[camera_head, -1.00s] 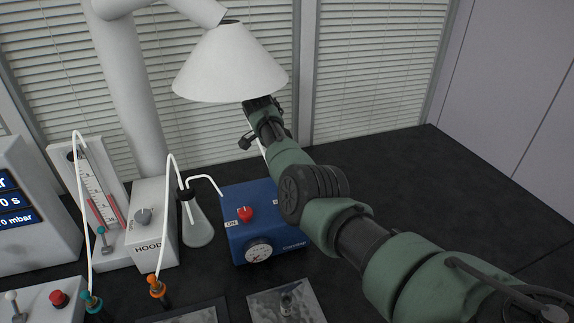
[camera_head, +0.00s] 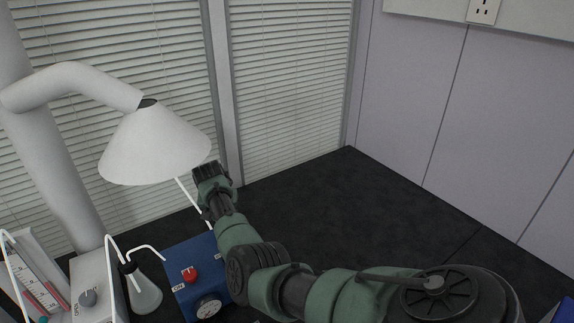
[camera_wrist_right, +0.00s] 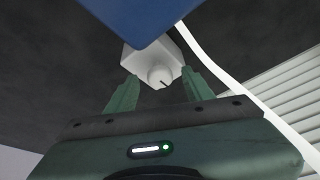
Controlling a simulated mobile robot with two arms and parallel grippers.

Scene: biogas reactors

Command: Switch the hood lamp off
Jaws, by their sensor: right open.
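The white cone-shaped hood (camera_head: 155,145) hangs from a thick white pipe at the left of the head view. My right arm reaches in from the right, and its far end (camera_head: 210,178) is beside the hood's right rim; the fingertips cannot be made out there. In the right wrist view my right gripper (camera_wrist_right: 160,92) is open, its two green fingers apart. A white box (camera_wrist_right: 136,58) with a round white knob (camera_wrist_right: 159,77) bearing a dark mark shows beyond and between the fingertips, with no visible grip on it. I cannot tell whether the lamp is lit. My left gripper is not in view.
A blue box (camera_head: 180,260) with a red knob (camera_head: 190,274) and a gauge stands below my right arm. A flask (camera_head: 143,292) and a white box with a grey knob (camera_head: 88,298) stand left of it. The dark bench (camera_head: 320,200) is clear behind my arm.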

